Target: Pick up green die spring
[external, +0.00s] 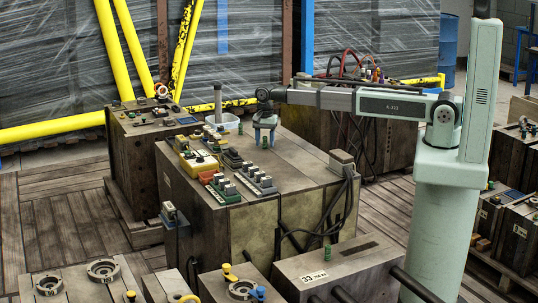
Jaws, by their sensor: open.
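My gripper (265,141) is above the back part of the large mould block's top, fingers pointing down and apart. A small green cylinder (265,142), which looks like the green die spring, stands upright between the fingers. It is partly hidden, and I cannot tell whether the fingers touch it. Another small green piece (240,128) stands to the left, beside the clear bin.
The large mould block (300,160) carries a yellow box (198,161), several grey connector blocks (257,180), a clear bin (222,123) and an upright grey cylinder (218,104). Cables hang at its right side.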

